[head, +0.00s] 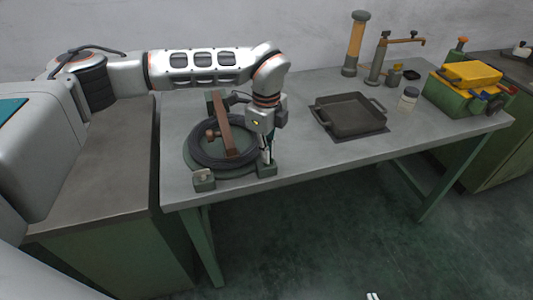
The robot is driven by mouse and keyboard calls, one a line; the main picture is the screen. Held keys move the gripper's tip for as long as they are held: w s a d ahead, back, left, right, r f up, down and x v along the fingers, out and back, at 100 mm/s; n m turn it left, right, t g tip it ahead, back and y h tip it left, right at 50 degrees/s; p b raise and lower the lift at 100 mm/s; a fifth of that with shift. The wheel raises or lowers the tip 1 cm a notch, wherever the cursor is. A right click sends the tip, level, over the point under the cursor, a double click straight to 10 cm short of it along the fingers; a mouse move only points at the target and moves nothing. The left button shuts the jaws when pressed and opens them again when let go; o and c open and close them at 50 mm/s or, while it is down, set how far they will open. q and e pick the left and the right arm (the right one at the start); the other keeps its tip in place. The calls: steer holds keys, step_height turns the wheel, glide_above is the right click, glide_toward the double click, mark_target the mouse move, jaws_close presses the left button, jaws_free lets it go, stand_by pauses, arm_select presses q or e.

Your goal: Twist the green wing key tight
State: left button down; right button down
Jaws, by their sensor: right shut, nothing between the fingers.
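My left gripper (267,156) points down at the front edge of the table, right over a small dark green block (267,170). Its fingers look close together, but whether they hold anything is too small to tell. I cannot make out the green wing key clearly; it may be hidden at the fingers. A matching green block (204,185) with a pale knob on top stands to the left. Behind both blocks, a round green base (190,153) carries a black coil and a brown bar (221,120). Two pale tips of my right gripper (372,296) show at the bottom edge, away from the table.
A dark square pan (349,112) lies on the table's middle. A small jar (408,98), a lever stand (378,60), an orange cylinder (355,42) and a green-yellow machine (465,90) stand right of it. The tabletop between the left gripper and pan is clear.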

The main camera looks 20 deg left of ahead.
arm_select(q)
steer(key=m, duration=0.2)
steer(key=shift+m, duration=0.4)
steer(key=m, duration=0.2)
steer(key=shift+m, duration=0.4)
steer(key=m, duration=0.3)
steer(key=shift+r+m, duration=0.1)
steer(key=shift+m, duration=0.2)
steer(key=m, duration=0.4)
steer(key=shift+m, duration=0.3)
steer(key=m+p, duration=0.1)
steer(key=m, duration=0.4)
steer(key=m+p, duration=0.1)
steer(key=m, duration=0.4)
steer(key=shift+m, duration=1.2)
